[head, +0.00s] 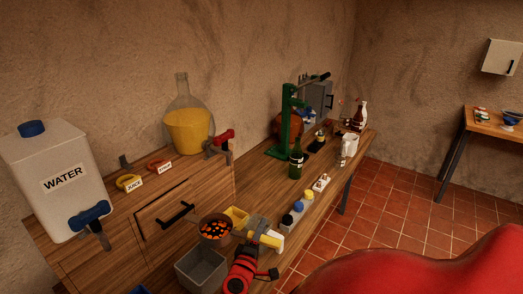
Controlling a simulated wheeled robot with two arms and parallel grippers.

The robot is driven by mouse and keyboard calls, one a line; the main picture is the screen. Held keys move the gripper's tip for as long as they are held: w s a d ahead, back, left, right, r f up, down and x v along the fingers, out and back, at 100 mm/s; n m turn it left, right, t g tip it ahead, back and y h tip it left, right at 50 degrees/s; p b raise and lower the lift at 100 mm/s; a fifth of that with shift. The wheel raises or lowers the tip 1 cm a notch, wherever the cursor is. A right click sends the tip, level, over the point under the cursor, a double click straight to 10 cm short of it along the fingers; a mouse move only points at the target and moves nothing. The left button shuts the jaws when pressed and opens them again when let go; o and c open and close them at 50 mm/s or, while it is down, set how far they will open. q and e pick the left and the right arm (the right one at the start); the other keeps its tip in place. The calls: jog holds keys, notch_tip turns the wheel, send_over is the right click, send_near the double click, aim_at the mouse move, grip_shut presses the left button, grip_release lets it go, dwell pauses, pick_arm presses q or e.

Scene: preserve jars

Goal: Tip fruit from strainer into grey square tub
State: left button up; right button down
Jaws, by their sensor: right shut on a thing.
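The strainer (203,221) is a dark round bowl with several orange fruit pieces (214,230) in it. It looks about level, with the fruit still inside. The grey square tub (181,274) is just below and in front of it in the picture, with its top open and no fruit visible inside. My right gripper (249,236) is shut beside the strainer, on what seems to be its handle. The fingers hide most of the handle. I cannot tell how high the strainer is above the counter. My left gripper is not in view.
A white water container (55,175) with a blue tap stands at left. A yellow-filled demijohn (187,125) stands at the back. A green press (287,120), a green bottle (296,160) and small jars (298,207) stand along the wooden counter (262,187) to the right.

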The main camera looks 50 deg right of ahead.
jog(key=shift+w+r, duration=0.1)
jog(key=shift+r, duration=0.05)
jog(key=shift+a, duration=0.1)
notch_tip(320, 180, down, 3)
jog(key=n+h+b, duration=0.1)
jog(key=b, duration=0.5)
jog(key=shift+r, duration=0.1)
dwell(0.4)
